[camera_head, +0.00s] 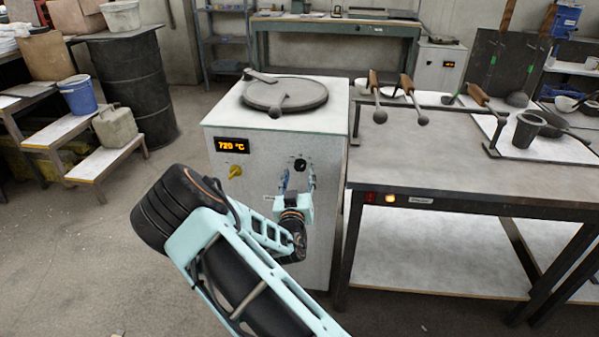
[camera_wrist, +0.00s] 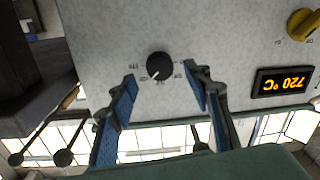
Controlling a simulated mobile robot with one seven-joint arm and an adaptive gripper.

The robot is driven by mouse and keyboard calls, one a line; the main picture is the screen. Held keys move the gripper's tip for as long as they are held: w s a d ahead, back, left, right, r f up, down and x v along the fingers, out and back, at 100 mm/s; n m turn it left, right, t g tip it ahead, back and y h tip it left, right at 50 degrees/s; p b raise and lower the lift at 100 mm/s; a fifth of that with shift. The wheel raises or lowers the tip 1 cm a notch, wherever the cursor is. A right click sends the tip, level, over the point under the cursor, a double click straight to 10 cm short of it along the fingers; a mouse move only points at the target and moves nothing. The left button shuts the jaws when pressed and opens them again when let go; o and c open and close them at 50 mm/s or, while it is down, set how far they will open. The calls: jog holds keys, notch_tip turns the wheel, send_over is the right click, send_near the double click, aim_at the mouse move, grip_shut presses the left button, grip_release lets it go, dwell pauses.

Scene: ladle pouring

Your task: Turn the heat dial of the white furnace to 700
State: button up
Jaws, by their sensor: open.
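The white furnace (camera_head: 225,135) stands at the middle of the head view with a round dark lid on top. Its orange display (camera_head: 232,145) reads 720 °C; it appears upside down in the wrist view (camera_wrist: 283,82). The black heat dial (camera_head: 299,164) is on the front panel. My gripper (camera_head: 298,182) is open and empty, facing the panel. Its blue-padded fingertips (camera_wrist: 160,79) lie either side of the dial, apart from it.
A yellow knob (camera_head: 235,171) sits on the panel left of the dial. A steel table (camera_head: 450,160) with ladles (camera_head: 378,100) on a rack stands close to the furnace's right. A black drum (camera_head: 135,90) stands behind left. The floor at front left is clear.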

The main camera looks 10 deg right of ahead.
aim_at(300, 167)
jog(key=shift+x, duration=1.6)
jog(key=c, duration=1.2)
jog(key=shift+o, duration=0.2)
jog(key=shift+n, duration=0.4)
jog(key=n+b, duration=0.1)
jog(key=n, duration=0.2)
jog(key=shift+n+b, duration=0.3)
jog(key=shift+b, duration=0.05)
jog(key=shift+n+b, duration=0.3)
jog(key=shift+n, duration=1.8)
jog(key=shift+g, duration=0.3)
